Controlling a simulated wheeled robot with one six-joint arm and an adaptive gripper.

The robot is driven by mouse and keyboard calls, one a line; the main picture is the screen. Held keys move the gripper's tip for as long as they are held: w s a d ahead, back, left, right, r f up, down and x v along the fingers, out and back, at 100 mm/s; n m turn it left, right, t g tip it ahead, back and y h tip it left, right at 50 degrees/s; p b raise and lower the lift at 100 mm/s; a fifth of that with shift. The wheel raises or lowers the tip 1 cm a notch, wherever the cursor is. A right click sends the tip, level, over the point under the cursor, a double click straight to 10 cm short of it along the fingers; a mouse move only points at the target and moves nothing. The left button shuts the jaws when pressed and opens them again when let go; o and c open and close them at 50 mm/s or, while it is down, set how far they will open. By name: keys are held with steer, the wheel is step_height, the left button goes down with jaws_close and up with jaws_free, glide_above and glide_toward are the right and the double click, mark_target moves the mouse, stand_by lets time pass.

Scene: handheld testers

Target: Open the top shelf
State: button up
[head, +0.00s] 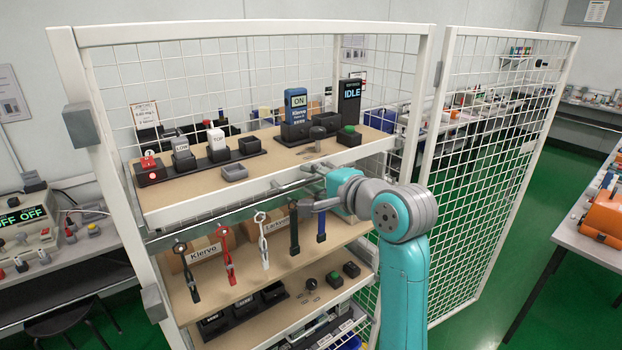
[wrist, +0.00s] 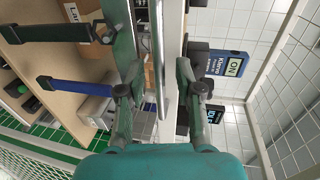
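The top shelf (head: 185,211) is a wooden board with a white front edge inside a white mesh cabinet. It carries a row of small testers and black holders. A grey metal bar handle (head: 290,187) runs along its front edge; it also shows in the wrist view (wrist: 159,60). My gripper (head: 306,188) is at the right part of this bar. In the wrist view its two fingers (wrist: 154,68) are apart, one on each side of the bar and shelf edge. I cannot tell whether they touch the bar.
The mesh door (head: 490,150) stands open at the right. Below the top shelf, several tools hang, including a red one (head: 227,255) and a blue one (head: 321,224).

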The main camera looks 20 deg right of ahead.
steer(key=shift+w+a, duration=0.1)
steer(key=shift+w, duration=0.25)
steer(key=shift+c, duration=0.2)
jaws_close()
steer(key=shift+f, duration=0.1)
